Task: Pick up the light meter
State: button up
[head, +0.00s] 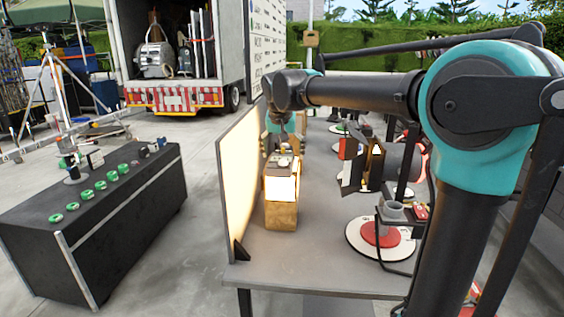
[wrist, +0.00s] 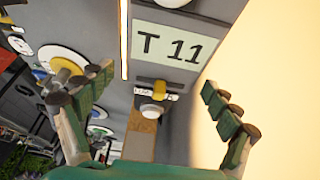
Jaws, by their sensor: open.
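A small device with a yellow part and a white dome, apparently the light meter (wrist: 152,109), lies in the middle of the wrist view. My gripper (wrist: 157,84) is open, with green-padded fingers spread to the left and right of it in that picture. Nothing is held between them. In the head view my gripper (head: 282,143) hangs, small and partly hidden, just above a wooden box (head: 281,215) with a bright front panel. A small pale item shows on top of that box; I cannot tell its details. Whether the fingers touch the device cannot be told.
A bright upright panel (head: 240,185) stands close to the left of the box, along the table (head: 325,265). Lamps and a red-and-white round base (head: 381,235) stand to the right. A "T 11" label (wrist: 171,47) shows near the device. A black case (head: 120,215) stands left.

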jog(key=shift+c, duration=0.4)
jog(key=shift+r, duration=0.1)
jog(key=c, duration=1.6)
